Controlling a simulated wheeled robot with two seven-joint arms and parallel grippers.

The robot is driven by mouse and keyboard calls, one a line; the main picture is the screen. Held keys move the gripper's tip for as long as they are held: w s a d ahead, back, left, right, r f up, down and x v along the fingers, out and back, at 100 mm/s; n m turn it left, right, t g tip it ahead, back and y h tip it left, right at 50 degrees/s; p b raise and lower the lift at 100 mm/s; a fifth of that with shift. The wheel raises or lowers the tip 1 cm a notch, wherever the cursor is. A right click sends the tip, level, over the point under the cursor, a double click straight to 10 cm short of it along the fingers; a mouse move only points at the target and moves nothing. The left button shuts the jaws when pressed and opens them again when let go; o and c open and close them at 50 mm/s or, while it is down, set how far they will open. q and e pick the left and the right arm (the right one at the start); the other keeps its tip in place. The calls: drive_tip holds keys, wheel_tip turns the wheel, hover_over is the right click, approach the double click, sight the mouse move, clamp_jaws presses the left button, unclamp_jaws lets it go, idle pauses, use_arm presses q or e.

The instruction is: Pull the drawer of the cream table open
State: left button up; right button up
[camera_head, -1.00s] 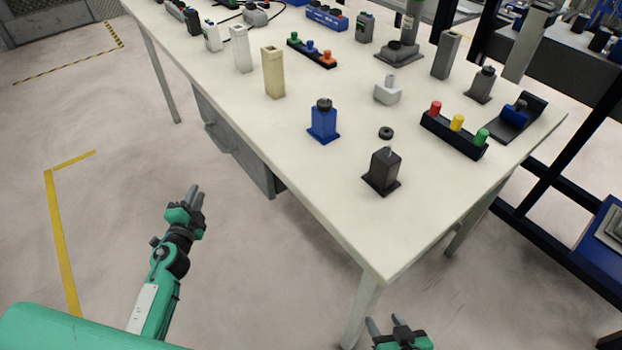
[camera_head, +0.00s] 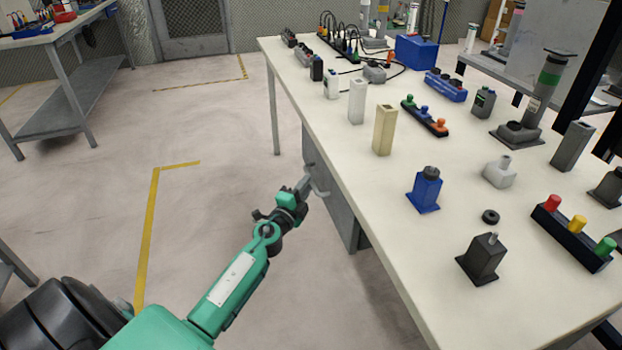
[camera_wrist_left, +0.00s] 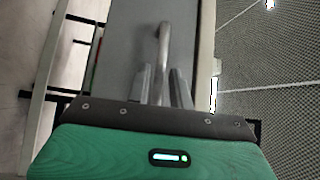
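The cream table (camera_head: 345,150) runs away from me on the right of the head view. Its grey drawer (camera_head: 338,205) is under the near left edge, and its front looks flush with the housing. The drawer's bar handle (camera_head: 320,190) is partly hidden by my left gripper (camera_head: 305,186). In the left wrist view the handle (camera_wrist_left: 163,45) passes between the two fingers of my left gripper (camera_wrist_left: 161,88). The fingers are apart, with narrow gaps visible beside the bar; firm contact does not show. My right gripper is out of view.
On the tabletop near the edge stand a cream block (camera_head: 384,130), a blue bottle-like part (camera_head: 425,190) and a dark part (camera_head: 482,258). Open floor (camera_head: 220,215) lies left of the drawer. A grey bench (camera_head: 75,75) stands far left.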

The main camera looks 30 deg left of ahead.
use_arm(q)
drive_tip(key=shift+w+a+r, duration=0.1)
drive_tip(key=shift+w+r, duration=0.05)
drive_tip(key=shift+w, duration=0.75)
drive_tip(key=shift+w+a+r, duration=0.1)
drive_tip(key=shift+w, duration=0.8)
clamp_jaws()
